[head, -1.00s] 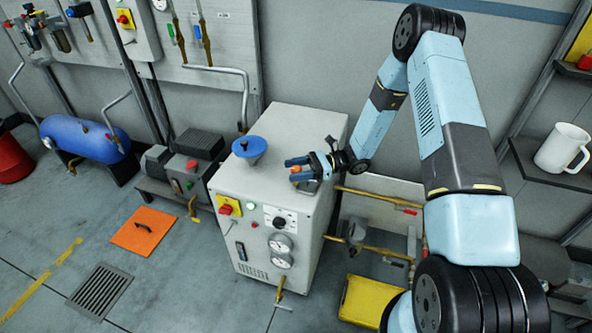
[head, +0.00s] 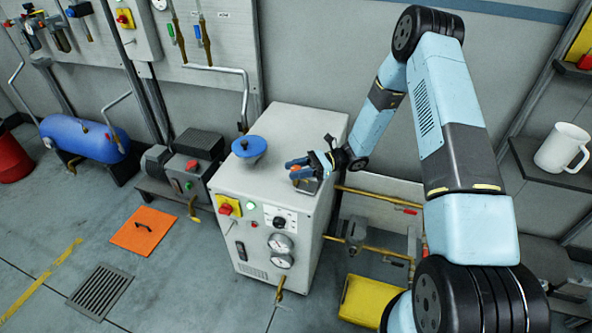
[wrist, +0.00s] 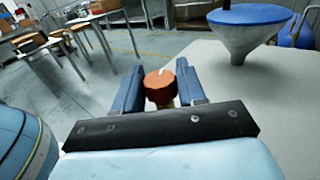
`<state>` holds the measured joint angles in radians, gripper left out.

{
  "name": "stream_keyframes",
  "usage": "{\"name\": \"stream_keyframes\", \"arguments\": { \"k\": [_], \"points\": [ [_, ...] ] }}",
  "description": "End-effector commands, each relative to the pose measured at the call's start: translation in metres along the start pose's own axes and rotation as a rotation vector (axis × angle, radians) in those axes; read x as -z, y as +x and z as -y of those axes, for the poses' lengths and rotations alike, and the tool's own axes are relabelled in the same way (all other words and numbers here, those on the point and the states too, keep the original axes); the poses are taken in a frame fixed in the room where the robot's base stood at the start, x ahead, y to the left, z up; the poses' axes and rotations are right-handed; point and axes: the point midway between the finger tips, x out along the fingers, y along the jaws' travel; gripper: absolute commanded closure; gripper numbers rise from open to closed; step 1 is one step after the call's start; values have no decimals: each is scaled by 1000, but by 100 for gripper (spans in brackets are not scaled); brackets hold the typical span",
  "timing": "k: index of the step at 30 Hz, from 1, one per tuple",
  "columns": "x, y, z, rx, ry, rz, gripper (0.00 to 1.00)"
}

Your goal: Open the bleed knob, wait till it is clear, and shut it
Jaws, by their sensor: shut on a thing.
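The bleed knob (wrist: 160,87) is a small orange-brown round knob with a pale mark on its top. It shows in the wrist view between my blue fingers, above the cabinet top. My gripper (wrist: 159,84) is shut on it, with one finger on each side. In the head view my gripper (head: 297,169) reaches in from the right over the right part of the cabinet top, and the knob is mostly hidden there. A brass outlet (head: 280,287) sticks out low on the cabinet front; what comes from it is too small to judge.
The grey cabinet (head: 262,187) carries a blue-topped funnel (head: 249,147) left of my gripper. Its front has a red switch (head: 226,209) and gauges (head: 280,243). Brass pipes (head: 375,196) run to its right. A yellow tray (head: 368,302) lies on the floor.

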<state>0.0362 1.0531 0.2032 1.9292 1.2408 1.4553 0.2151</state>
Motion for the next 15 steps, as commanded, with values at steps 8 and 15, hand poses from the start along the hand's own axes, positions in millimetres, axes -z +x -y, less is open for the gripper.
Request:
{"name": "stream_keyframes", "arguments": {
  "k": [8, 15],
  "points": [
    [0, 0, 2, -192, -6, -1, 90],
    [0, 0, 2, -380, -4, -1, 90]
  ]
}}
